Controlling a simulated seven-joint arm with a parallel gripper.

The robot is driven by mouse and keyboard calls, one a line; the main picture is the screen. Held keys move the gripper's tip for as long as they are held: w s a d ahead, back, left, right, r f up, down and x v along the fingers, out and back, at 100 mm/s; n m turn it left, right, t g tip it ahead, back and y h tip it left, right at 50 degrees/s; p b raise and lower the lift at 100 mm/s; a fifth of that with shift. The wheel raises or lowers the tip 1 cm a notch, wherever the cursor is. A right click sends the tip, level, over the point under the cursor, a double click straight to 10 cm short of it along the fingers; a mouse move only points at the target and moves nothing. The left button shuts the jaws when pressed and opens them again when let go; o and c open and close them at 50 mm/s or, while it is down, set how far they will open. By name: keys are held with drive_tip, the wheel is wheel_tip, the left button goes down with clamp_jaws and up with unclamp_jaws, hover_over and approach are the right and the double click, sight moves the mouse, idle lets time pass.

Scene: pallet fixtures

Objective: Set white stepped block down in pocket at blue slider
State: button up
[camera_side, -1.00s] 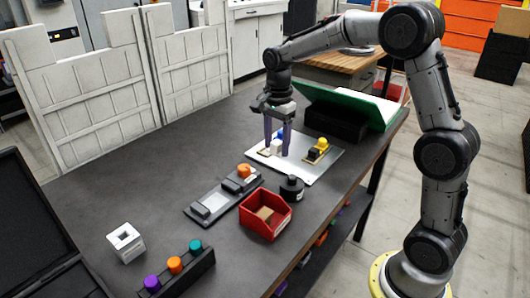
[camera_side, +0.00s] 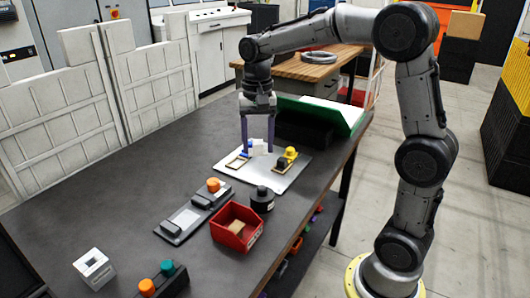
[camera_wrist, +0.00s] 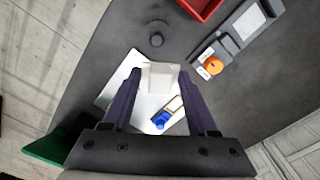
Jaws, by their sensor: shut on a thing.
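My gripper (camera_side: 258,146) is shut on the white stepped block (camera_side: 260,149), which sits between its two purple fingers. In the wrist view the pale block (camera_wrist: 163,76) lies between the fingertips. The blue slider (camera_wrist: 161,121) stands at one end of a small tan-edged pocket (camera_wrist: 174,103), which looks empty. In the side view that pocket (camera_side: 237,162) is just left of the block, and the blue slider is mostly hidden behind the fingers and block. The block looks held above the silver plate (camera_side: 270,180), apart from the pocket; its exact height is unclear.
A yellow slider (camera_side: 290,152) with its fixture stands on the plate's right. A black round weight (camera_side: 262,197), a red bin (camera_side: 237,225) and a grey fixture with an orange knob (camera_side: 213,185) stand nearer. A green-edged black case (camera_side: 305,122) is behind.

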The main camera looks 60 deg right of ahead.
drive_tip(key=w+d+f+n, duration=0.1)
drive_tip(key=w+d+n, duration=0.3)
drive_tip(key=w+n, duration=0.25)
drive_tip(key=w+d+f+n, duration=0.2)
drive_tip(key=w+d+n, duration=0.25)
drive_tip(key=w, duration=0.25)
drive_tip(key=shift+w+d+f, duration=0.2)
drive_tip(key=shift+d+f, duration=0.1)
drive_tip(key=shift+f, duration=1.25)
drive_tip(key=shift+w+d+f, duration=0.25)
drive_tip(key=shift+f, duration=1.35)
drive_tip(key=shift+w+d+f, duration=0.2)
drive_tip(key=shift+d+f, duration=0.1)
drive_tip(key=shift+f, duration=1.25)
drive_tip(key=shift+f, duration=0.4)
drive_tip(key=o, duration=1.5)
drive_tip(key=shift+r, duration=0.1)
drive_tip(key=shift+r, duration=4.4)
